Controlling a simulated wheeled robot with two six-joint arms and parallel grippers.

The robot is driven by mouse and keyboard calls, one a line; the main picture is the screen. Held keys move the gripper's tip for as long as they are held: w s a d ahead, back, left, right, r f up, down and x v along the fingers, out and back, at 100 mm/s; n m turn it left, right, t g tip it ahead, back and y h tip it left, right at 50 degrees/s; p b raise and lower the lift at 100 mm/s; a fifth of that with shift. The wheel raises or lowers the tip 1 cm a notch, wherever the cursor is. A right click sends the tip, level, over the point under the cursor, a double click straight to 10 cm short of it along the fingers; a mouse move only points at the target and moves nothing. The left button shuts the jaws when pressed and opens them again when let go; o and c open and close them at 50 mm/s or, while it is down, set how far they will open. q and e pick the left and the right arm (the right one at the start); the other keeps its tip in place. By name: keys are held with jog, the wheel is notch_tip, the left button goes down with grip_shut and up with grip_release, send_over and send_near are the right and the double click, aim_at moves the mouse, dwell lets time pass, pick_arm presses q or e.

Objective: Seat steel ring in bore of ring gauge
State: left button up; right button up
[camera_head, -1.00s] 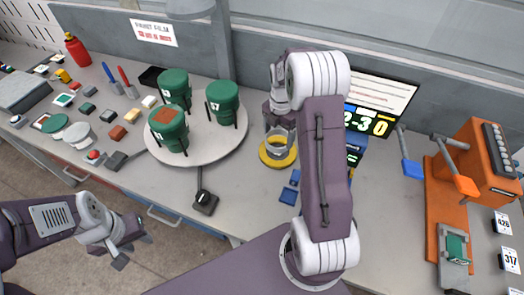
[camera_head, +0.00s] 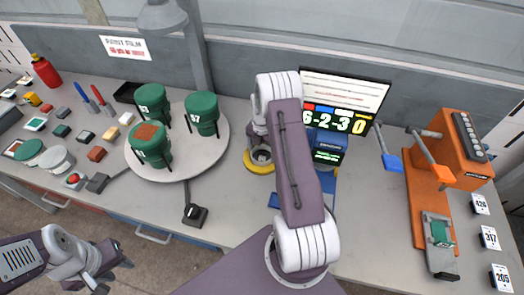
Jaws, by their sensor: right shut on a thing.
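The ring gauge is a yellow ring (camera_head: 257,169) lying on the bench in the middle of the head view, partly behind my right arm. The grey steel ring (camera_head: 262,158) shows within its outline, at the tip of my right gripper (camera_head: 262,150). That gripper points down at the gauge and is shut on the steel ring. I cannot tell how deep the ring sits in the bore. The fingers are largely hidden by the wrist. My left gripper (camera_head: 112,270) is open and empty at the lower left, off the bench's front edge.
A round turntable (camera_head: 190,165) with green containers stands left of the gauge. A display (camera_head: 345,95) stands behind my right arm. An orange fixture (camera_head: 425,205) is at right. Small blocks and tools fill the left bench. A black switch box (camera_head: 195,215) sits near the front edge.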

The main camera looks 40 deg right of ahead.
jog(key=shift+w+f, duration=0.1)
jog(key=shift+f, duration=0.2)
jog(key=shift+f, duration=0.1)
jog(key=o, duration=1.6)
jog(key=shift+r, duration=0.3)
notch_tip(320, 180, up, 11)
jog(key=b, duration=0.2)
jog(key=s+a+m, duration=0.5)
jog(key=a+m, duration=0.1)
jog(key=m, duration=0.1)
jog(key=s+a+m, duration=0.6)
jog(key=a+m, duration=0.1)
jog(key=m, duration=0.1)
jog(key=s+a+m+t, duration=0.1)
jog(key=s+a+m, duration=0.4)
jog(key=a+m, duration=0.2)
jog(key=shift+s+a+r+m, duration=0.1)
jog(key=shift+s+r+m, duration=0.2)
jog(key=shift+r+m, duration=0.15)
